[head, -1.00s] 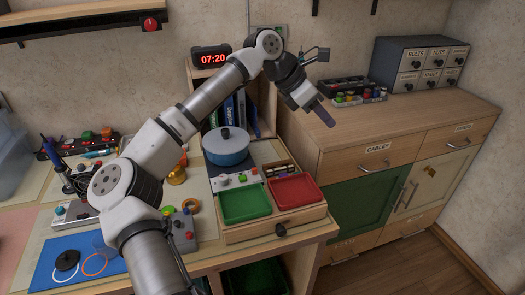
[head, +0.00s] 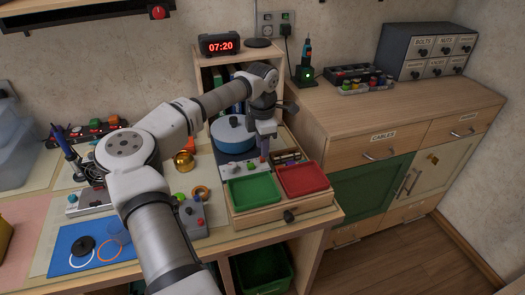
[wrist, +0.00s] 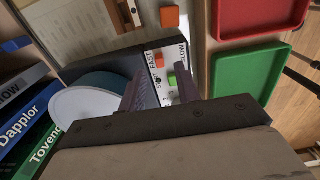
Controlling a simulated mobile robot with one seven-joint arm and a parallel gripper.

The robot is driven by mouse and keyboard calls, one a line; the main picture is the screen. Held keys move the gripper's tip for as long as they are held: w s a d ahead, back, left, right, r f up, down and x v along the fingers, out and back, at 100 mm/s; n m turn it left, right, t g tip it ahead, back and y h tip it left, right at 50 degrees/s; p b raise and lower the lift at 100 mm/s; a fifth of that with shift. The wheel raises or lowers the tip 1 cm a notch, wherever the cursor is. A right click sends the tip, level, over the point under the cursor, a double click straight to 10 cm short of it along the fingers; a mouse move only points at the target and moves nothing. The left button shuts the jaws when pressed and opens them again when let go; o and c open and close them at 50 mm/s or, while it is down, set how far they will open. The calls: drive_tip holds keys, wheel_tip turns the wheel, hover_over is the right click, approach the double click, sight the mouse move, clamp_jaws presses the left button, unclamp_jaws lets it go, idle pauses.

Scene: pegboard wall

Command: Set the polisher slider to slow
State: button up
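The polisher (head: 232,136) is a round blue drum with a pale top, behind a light control panel (head: 228,170) with small coloured knobs. The drum (wrist: 85,105) is at the left there. My gripper (head: 264,155) points down over the panel's right part. In the wrist view its two fingers (wrist: 158,82) are apart, with part of the panel between them and nothing held. Contact cannot be told.
A green tray (head: 250,199) and a red tray (head: 304,192) lie in front of the panel. A shelf with books (wrist: 22,125) and a clock (head: 220,44) stands behind. A grey control box (head: 190,218) is at left. The cabinet top (head: 400,110) at right has free room.

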sight(262, 159)
drive_tip(key=shift+f, duration=1.8)
clamp_jaws()
